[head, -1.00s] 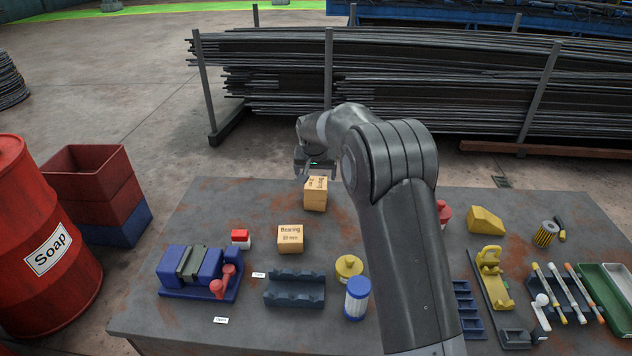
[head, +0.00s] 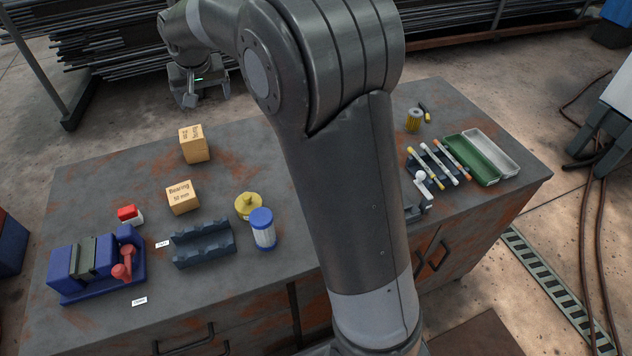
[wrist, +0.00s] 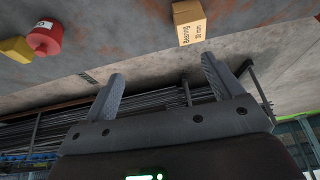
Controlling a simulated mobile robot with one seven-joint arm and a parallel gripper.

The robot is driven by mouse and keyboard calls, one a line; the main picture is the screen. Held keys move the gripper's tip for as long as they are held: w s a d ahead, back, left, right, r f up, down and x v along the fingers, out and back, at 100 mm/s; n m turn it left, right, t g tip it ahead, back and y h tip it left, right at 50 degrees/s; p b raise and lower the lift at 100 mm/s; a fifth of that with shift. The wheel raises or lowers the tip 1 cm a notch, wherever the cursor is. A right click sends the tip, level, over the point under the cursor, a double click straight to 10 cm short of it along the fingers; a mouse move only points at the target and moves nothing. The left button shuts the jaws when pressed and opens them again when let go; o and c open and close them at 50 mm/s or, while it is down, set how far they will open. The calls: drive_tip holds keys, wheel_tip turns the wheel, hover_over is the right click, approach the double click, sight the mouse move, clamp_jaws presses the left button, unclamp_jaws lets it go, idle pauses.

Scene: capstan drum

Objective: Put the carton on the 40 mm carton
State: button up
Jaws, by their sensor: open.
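Two tan cardboard cartons stand upright on the table. The back carton (head: 194,144) stands alone, its lettering hard to read in the head view. The front carton (head: 182,197) is labelled "Bearing" with a size that looks like 50 mm, though its first digit is unclear. My gripper (head: 207,94) is open and empty, beyond the back carton and apart from it.
My arm hides the table's middle. Bare table surrounds the back carton.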

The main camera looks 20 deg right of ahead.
drive_tip(key=s+d+r, duration=0.5)
drive_tip(key=s+d, duration=0.1)
drive_tip(key=s, duration=0.3)
drive_tip(key=s+d+f, duration=0.1)
drive_tip(key=s+d, duration=0.3)
drive_tip(key=s, duration=1)
drive_tip(key=s+d+f, duration=0.2)
drive_tip(key=s+d, duration=0.1)
drive_tip(key=s, duration=1.1)
drive_tip(key=shift+d+f+t, duration=0.2)
drive_tip(key=shift+d+t, duration=0.2)
